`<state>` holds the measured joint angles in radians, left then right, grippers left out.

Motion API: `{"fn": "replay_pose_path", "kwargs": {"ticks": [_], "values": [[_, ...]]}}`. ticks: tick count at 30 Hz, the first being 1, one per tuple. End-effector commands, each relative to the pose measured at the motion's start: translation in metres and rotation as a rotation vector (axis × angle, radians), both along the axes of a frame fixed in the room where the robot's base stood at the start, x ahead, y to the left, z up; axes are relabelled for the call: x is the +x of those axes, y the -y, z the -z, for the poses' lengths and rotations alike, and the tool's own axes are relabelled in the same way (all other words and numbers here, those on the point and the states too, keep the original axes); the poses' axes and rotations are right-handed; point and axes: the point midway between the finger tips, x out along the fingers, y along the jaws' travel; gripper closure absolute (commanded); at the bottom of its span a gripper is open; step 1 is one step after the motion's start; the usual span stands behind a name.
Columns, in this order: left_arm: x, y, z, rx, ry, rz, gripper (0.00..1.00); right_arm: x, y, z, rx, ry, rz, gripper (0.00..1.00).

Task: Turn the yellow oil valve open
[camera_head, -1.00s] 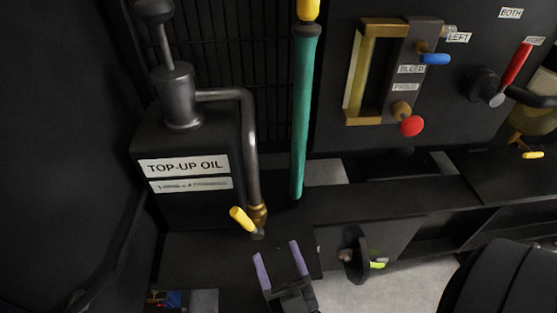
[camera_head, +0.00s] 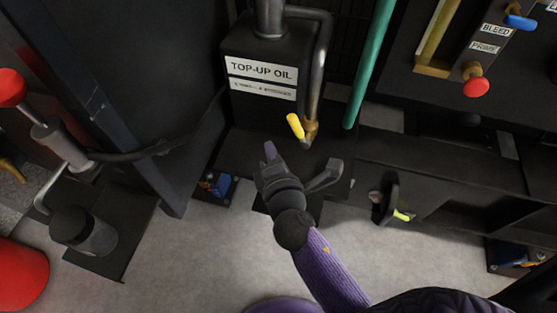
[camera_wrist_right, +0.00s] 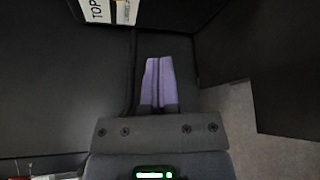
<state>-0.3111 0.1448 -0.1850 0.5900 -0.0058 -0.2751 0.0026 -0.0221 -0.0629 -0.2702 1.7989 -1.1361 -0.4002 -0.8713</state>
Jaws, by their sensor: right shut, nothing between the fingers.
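The yellow oil valve (camera_head: 295,126) is a short yellow lever at the lower end of the grey pipe, beside a brass fitting (camera_head: 311,130), under the box labelled TOP-UP OIL (camera_head: 262,72). The lever slants up to the left. My right gripper (camera_head: 270,150) is below and left of the lever, apart from it. In the right wrist view its purple fingers (camera_wrist_right: 158,82) are together with nothing between them. The valve does not show in that view; part of the TOP-UP OIL label (camera_wrist_right: 98,10) does. My left gripper is not in view.
A green tube (camera_head: 370,65) stands right of the pipe. A panel with a red knob (camera_head: 476,88) and a blue lever (camera_head: 520,22) is at the upper right. A dark post (camera_head: 95,110) and a red-knobbed pump (camera_head: 12,88) are at the left. Pale floor (camera_head: 190,255) is open below.

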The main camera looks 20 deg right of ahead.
Motion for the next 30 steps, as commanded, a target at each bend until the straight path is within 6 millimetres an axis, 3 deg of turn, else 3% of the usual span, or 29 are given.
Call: {"fn": "replay_pose_path", "kwargs": {"ticks": [6, 9, 17, 26, 30], "values": [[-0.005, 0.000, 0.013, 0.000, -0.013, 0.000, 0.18, 0.046, 0.005, 0.013, 0.000, -0.002, 0.002, 1.00], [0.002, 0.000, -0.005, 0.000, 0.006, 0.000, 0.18, 0.036, 0.022, -0.004, -0.002, 0.002, 0.000, 1.00], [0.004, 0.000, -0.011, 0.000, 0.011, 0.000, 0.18, 0.029, 0.038, -0.007, 0.001, -0.001, 0.000, 1.00], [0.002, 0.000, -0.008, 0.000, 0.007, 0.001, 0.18, 0.028, 0.039, -0.004, 0.015, 0.005, 0.000, 1.00], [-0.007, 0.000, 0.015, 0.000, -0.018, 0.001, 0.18, 0.022, 0.048, -0.001, 0.182, 0.112, 0.003, 1.00]]}}
